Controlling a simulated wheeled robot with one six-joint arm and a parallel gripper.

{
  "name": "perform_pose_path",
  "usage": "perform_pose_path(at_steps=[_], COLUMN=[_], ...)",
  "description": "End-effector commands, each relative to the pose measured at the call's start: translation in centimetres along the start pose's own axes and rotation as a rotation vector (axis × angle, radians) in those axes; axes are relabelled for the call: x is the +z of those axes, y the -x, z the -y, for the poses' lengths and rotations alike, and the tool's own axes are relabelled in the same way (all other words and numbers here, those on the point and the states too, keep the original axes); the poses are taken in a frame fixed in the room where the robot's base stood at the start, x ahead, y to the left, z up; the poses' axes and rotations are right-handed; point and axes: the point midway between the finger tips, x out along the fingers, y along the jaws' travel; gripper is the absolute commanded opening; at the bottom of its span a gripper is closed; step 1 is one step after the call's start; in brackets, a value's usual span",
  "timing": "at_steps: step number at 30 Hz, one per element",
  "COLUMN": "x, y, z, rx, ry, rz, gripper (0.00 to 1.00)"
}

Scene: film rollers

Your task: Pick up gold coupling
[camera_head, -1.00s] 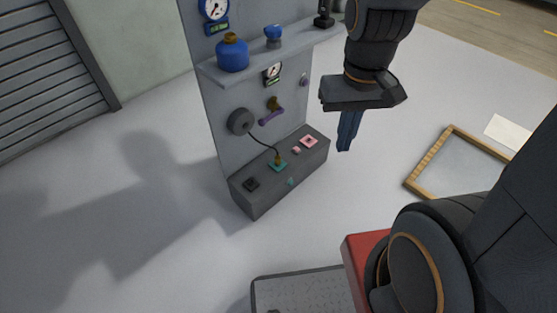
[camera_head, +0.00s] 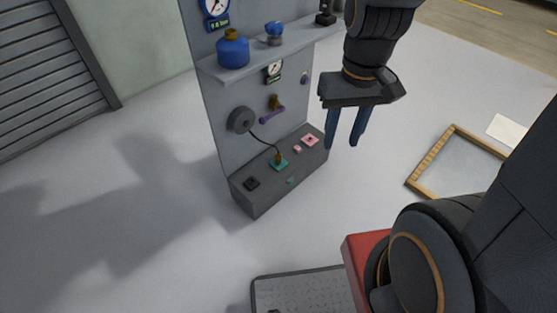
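A small gold coupling (camera_head: 278,158) stands at the end of a dark hose, on a teal square pad (camera_head: 279,165) on top of the grey box at the foot of the panel. Another gold-brown piece (camera_head: 274,102) sits higher on the panel, above a purple handle; I cannot tell whether it is a coupling. My gripper (camera_head: 341,146) points down to the right of the panel, with its two blue fingers apart and nothing between them. It is up and to the right of the hose-end coupling, and apart from it.
The upright grey panel (camera_head: 222,108) carries a hose reel (camera_head: 241,119), gauges and a shelf (camera_head: 270,52) with blue containers. The box (camera_head: 257,203) below also bears pink and black parts. A wooden frame (camera_head: 430,160) lies on the floor at right. Floor left of the panel is clear.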

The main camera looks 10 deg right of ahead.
Motion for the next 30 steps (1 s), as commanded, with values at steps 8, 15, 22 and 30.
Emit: perform_pose_path(at_steps=[8, 15, 22, 30], x=[-7.4, -13.8, -20.1, -27.1], y=[-8.3, -15.4, -22.6, -31.4], z=[1.0, 1.8, 2.4, 2.8], rx=[-0.061, -0.111, -0.15, -0.181], ry=[0.156, 0.305, 0.444, 0.606], rz=[-0.018, -0.052, -0.096, -0.16], gripper=[0.46, 0.46, 0.46, 0.46])
